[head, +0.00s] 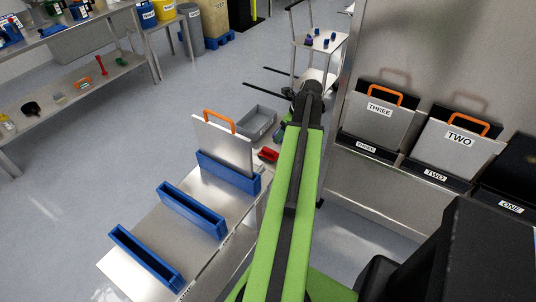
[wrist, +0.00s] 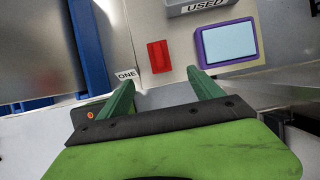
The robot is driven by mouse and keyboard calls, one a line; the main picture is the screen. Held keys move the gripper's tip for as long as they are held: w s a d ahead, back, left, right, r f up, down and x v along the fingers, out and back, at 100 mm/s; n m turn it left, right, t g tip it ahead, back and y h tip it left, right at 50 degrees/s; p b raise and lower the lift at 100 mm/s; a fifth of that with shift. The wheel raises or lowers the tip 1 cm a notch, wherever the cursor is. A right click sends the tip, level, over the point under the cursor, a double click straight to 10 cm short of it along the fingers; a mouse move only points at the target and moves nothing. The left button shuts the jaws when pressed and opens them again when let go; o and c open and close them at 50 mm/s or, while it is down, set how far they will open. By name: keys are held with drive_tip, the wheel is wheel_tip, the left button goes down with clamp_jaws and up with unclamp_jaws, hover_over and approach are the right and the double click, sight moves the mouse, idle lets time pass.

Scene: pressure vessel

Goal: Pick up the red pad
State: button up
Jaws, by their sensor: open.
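The red pad (wrist: 158,56) lies on a pale surface in the wrist view, upright in the picture and just ahead of my fingertips. It looks like a small red block with a darker mark in its middle. In the head view a red thing (head: 268,154), likely the same pad, shows beside my arm near the grey bin. My gripper (wrist: 161,83) is open, with its two green fingers apart and nothing between them. The pad lies beyond the gap between the tips.
A purple-framed light blue pad (wrist: 227,43) lies right of the red pad. A grey bin (wrist: 190,7) labelled USED stands beyond. Blue holders (head: 192,210) line the bench; one holds a metal plate (head: 222,146) with an orange handle.

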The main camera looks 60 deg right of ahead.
sight(270, 150)
drive_tip(key=b+x, duration=0.6)
drive_tip(key=x, duration=0.1)
drive_tip(key=b+x, duration=0.3)
drive_tip(key=x, duration=0.1)
drive_tip(key=shift+s+d+f+b, duration=0.1)
drive_tip(key=shift+s+f+b, duration=0.15)
drive_tip(key=shift+f+b, duration=0.1)
drive_tip(key=shift+w+f, duration=0.15)
drive_tip(key=shift+w, duration=0.1)
